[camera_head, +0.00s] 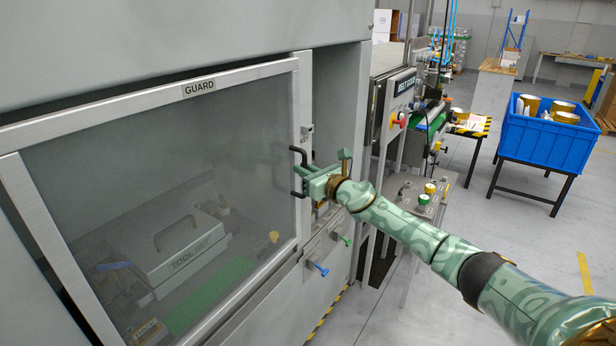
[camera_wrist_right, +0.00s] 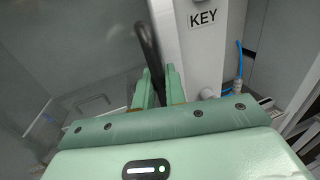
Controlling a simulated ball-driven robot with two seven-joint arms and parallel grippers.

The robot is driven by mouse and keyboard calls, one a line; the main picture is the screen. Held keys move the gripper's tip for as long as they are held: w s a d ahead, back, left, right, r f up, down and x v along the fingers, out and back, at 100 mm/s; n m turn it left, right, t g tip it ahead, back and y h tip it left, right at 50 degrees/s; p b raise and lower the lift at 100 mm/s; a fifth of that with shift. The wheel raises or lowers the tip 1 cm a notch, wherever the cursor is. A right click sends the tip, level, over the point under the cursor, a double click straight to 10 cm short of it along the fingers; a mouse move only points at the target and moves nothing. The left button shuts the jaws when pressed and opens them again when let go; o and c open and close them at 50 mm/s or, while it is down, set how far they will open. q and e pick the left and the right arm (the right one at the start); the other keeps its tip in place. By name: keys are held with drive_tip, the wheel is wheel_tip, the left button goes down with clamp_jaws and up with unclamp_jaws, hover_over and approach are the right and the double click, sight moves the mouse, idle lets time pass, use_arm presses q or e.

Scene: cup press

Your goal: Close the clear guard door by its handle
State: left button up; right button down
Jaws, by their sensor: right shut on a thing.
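The clear guard door (camera_head: 150,110) has a pale metal frame with a GUARD label and fills the left of the head view. Its black bar handle (camera_head: 297,154) stands on the right upright of the frame. My right gripper (camera_head: 305,178) is shut on the handle. In the right wrist view the handle (camera_wrist_right: 148,45) runs down between my green fingers (camera_wrist_right: 160,88), beside a pale post with a KEY label. A dark gap shows along the door's top edge; I cannot tell how far the door stands from its frame. My left gripper is not in view.
Behind the panel lies a grey TOOL SET box (camera_head: 180,250). Below the handle are a blue knob (camera_head: 320,269) and a green knob (camera_head: 345,240). A control pedestal (camera_head: 420,195) stands to the right. A blue bin (camera_head: 545,140) is farther back, with open floor around it.

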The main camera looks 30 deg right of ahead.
drive_tip(key=c, duration=1.6)
unclamp_jaws()
drive_tip(key=shift+s+d, duration=0.15)
drive_tip(key=shift+s, duration=0.05)
drive_tip(key=shift+o, duration=0.2)
drive_tip(key=shift+w+d+f, duration=0.1)
drive_tip(key=shift+w, duration=0.05)
drive_tip(key=s+d, duration=0.2)
drive_tip(key=s, duration=1.4)
drive_tip(key=shift+d, duration=0.4)
